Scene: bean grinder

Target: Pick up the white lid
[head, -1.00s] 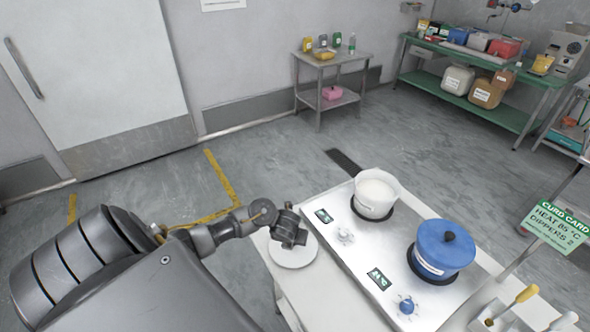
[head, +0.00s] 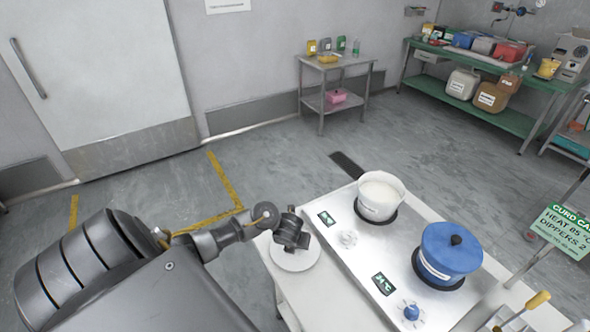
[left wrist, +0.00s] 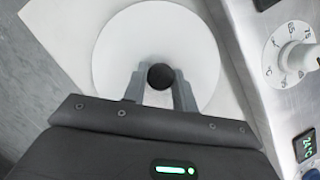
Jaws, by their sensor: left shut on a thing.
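The white lid (left wrist: 120,50) is a round disc with a dark knob (left wrist: 161,76) at its middle. It also shows in the head view (head: 296,258), at the left end of the white cart top, partly hidden by my gripper. My left gripper (left wrist: 160,92) is over the lid with its two fingers on either side of the knob, shut on it; it also shows in the head view (head: 293,243). I cannot tell whether the lid touches the surface below. My right gripper is not in view.
Right of the lid is a steel hotplate (head: 349,259) with dials. A white pot (head: 380,197) with white contents and no lid stands on it, and a blue lidded pot (head: 447,254) stands nearer. A sign (head: 560,232) and yellow-handled tools are at the right.

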